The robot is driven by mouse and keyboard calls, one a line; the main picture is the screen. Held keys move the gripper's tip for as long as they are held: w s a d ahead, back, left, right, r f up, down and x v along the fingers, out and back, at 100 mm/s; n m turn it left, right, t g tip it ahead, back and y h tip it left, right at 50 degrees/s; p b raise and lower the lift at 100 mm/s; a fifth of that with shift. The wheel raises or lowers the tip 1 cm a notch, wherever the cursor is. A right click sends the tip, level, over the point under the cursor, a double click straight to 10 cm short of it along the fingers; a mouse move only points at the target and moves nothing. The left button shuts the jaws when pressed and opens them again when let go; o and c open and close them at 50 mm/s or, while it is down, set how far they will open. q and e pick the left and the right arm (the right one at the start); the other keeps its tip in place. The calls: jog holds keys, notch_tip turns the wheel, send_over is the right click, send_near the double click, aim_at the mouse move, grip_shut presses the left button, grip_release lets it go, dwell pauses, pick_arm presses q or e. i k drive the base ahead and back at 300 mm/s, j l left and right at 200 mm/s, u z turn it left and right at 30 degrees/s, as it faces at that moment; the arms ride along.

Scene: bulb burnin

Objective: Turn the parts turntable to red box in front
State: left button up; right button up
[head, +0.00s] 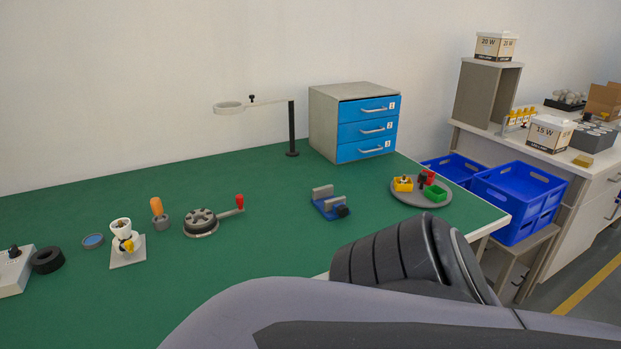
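The parts turntable (407,199) is a grey round disc near the right end of the green table. It bears a yellow box (403,184) on its left, a red box (428,176) at the back, and a green box (436,194) at the front right. Small dark parts show between the yellow and red boxes, too small to make out. Neither of my grippers is in view. One of my arm links fills the lower right foreground, in front of the turntable and apart from it in the picture.
A blue vise (330,206) stands left of the turntable. Behind are a blue drawer cabinet (366,130) and a magnifier stand (292,130). Blue crates (519,190) stand beyond the table's right edge. Several small devices, including a red-handled one (201,222), stand on the left.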

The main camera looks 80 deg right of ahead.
aim_at(422, 190)
jog(key=z, duration=3.1)
jog(key=u, duration=0.6)
jog(key=i+l+u, duration=0.1)
jog(key=l+u, duration=1.05)
jog(key=l, duration=0.65)
jog(key=k+l+u, duration=0.15)
jog(key=l, duration=0.2)
